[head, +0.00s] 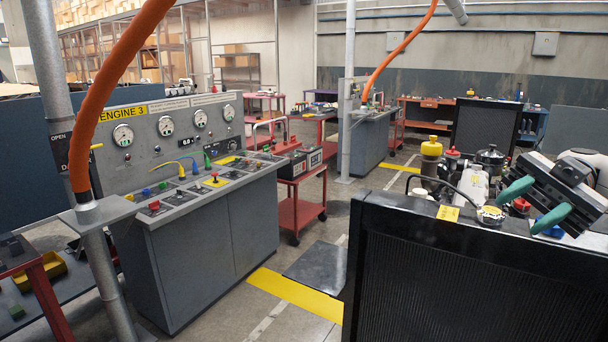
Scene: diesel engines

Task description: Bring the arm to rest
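My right gripper (518,212) is at the right edge of the head view, on an arm that comes in from the right. It has a black body and two green fingers that stand apart, with nothing seen held between them. It is above the right end of a dark engine radiator (440,232), in front of the engine parts. I cannot tell whether it touches any of them. My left gripper is not in view.
A grey ENGINE 3 console (200,250) stands at left. A red cart (298,212) stands beyond it.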

